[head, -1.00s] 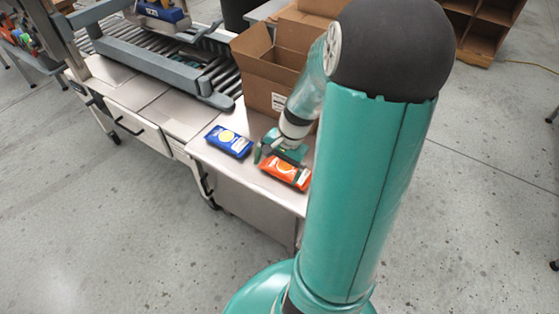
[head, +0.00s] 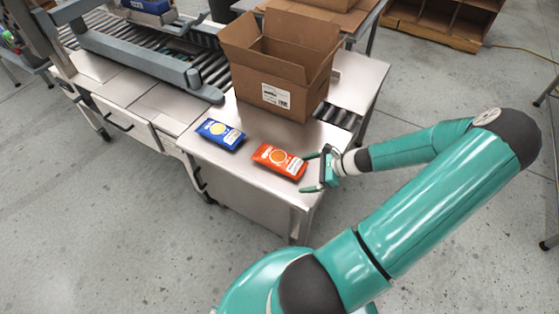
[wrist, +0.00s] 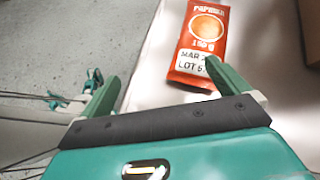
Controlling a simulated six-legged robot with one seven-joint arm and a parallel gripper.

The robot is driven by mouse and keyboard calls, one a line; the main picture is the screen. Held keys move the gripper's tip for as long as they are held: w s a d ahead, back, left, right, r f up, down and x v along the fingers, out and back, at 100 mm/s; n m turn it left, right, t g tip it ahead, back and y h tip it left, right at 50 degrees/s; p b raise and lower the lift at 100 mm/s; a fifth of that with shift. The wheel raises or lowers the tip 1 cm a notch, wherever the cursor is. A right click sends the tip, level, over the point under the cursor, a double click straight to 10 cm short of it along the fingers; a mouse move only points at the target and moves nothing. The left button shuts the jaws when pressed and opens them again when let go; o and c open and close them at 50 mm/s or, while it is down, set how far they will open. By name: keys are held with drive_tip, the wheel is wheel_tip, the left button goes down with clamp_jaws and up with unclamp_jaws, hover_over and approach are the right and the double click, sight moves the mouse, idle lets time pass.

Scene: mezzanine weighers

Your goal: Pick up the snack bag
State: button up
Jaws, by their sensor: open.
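Two snack-type bags lie flat on the steel table (head: 233,170). The orange bag (head: 279,161) is nearer my gripper, and the blue bag (head: 220,134) lies to its left. My gripper (head: 309,173) is open and empty at the right end of the orange bag, near the table's front right edge. In the wrist view the orange bag (wrist: 203,35) shows printed text with "PAPRIKA" and a lot line. There my right finger overlaps the near end of the bag, and my left finger is off to its left. I cannot tell whether the finger touches it. The blue bag is not in the wrist view.
An open cardboard box (head: 283,95) with a white label stands behind the bags. A roller conveyor (head: 150,50) with a grey rail runs at the back left. A wooden shelf unit (head: 440,22) stands at the back right.

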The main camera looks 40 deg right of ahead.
sight(297, 166)
drive_tip(key=d+m+t, duration=0.1)
drive_tip(key=s+d+f+m+t+h, duration=0.1)
drive_tip(key=d+m, duration=0.1)
drive_tip(key=s+d+m+t+h, duration=0.1)
drive_tip(key=d+m, duration=0.1)
drive_tip(key=shift+f+t, duration=0.35)
drive_tip(key=shift+t, duration=0.05)
drive_tip(key=shift+d+m, duration=0.15)
drive_tip(key=shift+m, duration=0.15)
drive_tip(key=x, duration=1.3)
drive_tip(key=shift+w+f, duration=0.2)
drive_tip(key=shift+w, duration=0.05)
drive_tip(key=shift+d, duration=0.1)
drive_tip(key=shift+c, duration=0.4)
drive_tip(key=c, duration=0.8)
drive_tip(key=shift+r, duration=0.15)
